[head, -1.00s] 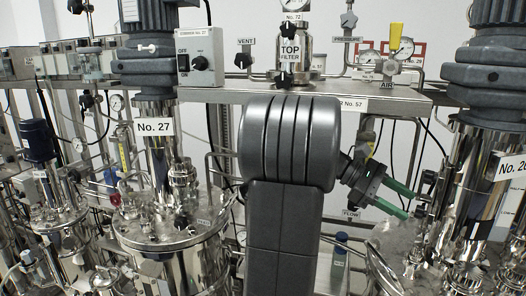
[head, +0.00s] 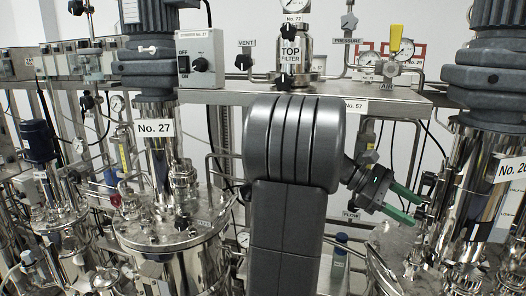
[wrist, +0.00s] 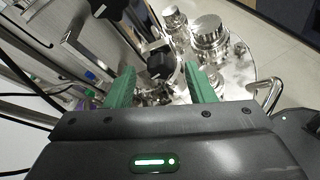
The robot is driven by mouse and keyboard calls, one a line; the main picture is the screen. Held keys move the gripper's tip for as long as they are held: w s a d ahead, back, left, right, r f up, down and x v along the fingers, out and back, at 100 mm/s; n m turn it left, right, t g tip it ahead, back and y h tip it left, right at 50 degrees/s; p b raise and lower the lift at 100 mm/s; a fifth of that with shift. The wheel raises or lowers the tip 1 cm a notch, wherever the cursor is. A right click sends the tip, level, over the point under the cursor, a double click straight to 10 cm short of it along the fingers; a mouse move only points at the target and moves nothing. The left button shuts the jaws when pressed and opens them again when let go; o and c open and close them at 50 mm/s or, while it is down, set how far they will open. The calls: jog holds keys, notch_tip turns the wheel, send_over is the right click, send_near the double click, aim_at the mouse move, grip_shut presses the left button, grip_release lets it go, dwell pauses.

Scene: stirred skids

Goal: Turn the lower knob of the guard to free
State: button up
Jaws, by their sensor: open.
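My gripper (head: 417,211) is open at the right in the head view, its green fingers pointing at the vessel labelled No. 28. In the wrist view my gripper (wrist: 160,82) has a black knob (wrist: 160,64) showing between its fingers. The knob looks just beyond the fingertips, and I see no contact. Another black knob (wrist: 108,7) shows above it at the top edge, on a metal part beside a shiny upright plate (wrist: 92,48). These look like the guard's two knobs, the nearer being the lower. I cannot read either knob's setting.
The steel vessel (head: 478,190) stands close to the fingertips, with fittings and a lid below. In the wrist view, shiny capped ports (wrist: 210,38) and a bent handle (wrist: 271,93) lie to the right. A steel shelf (head: 395,99) with gauges runs above the arm.

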jog(key=shift+s+d+f+m+g+h+b, duration=0.2)
jog(key=shift+m+h+b, duration=1.25)
jog(key=shift+m, duration=1.75)
jog(key=shift+s+f+m+h+b, duration=0.1)
jog(key=shift+f+m+h+b, duration=0.25)
jog(key=shift+m+h+b, duration=2)
jog(key=shift+s+d+f+m+g+b, duration=0.2)
jog(key=shift+m+b, duration=0.9)
jog(key=shift+m, duration=2.95)
jog(key=shift+a, duration=0.1)
